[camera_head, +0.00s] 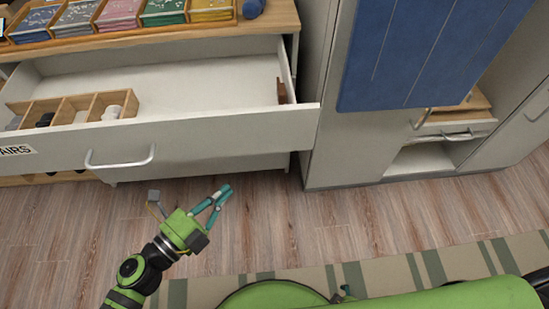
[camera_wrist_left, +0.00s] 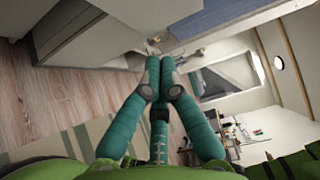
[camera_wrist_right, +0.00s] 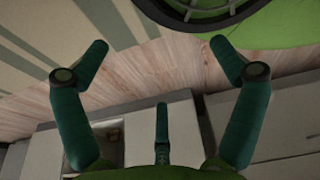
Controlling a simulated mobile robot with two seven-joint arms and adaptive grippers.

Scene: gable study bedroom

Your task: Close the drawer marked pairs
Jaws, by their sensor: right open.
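The pairs drawer (camera_head: 220,131) is pulled well out of the white dresser in the head view. Its label (camera_head: 16,150) is cut by the left edge and reads "AIRS". A silver bar handle (camera_head: 120,160) is on its front. My left gripper (camera_head: 226,190) is in front of and below the drawer front, to the right of the handle and apart from it. Its fingers meet with nothing between them in the left wrist view (camera_wrist_left: 159,68). My right gripper (camera_wrist_right: 159,46) has its fingers spread and empty in the right wrist view.
A wooden divider (camera_head: 88,95) with small items sits in the drawer's left part. Trays of coloured packs (camera_head: 115,18) stand on the dresser top. A blue panel (camera_head: 425,50) hangs on the cabinet at right. The wooden floor (camera_head: 260,225) before the dresser is clear.

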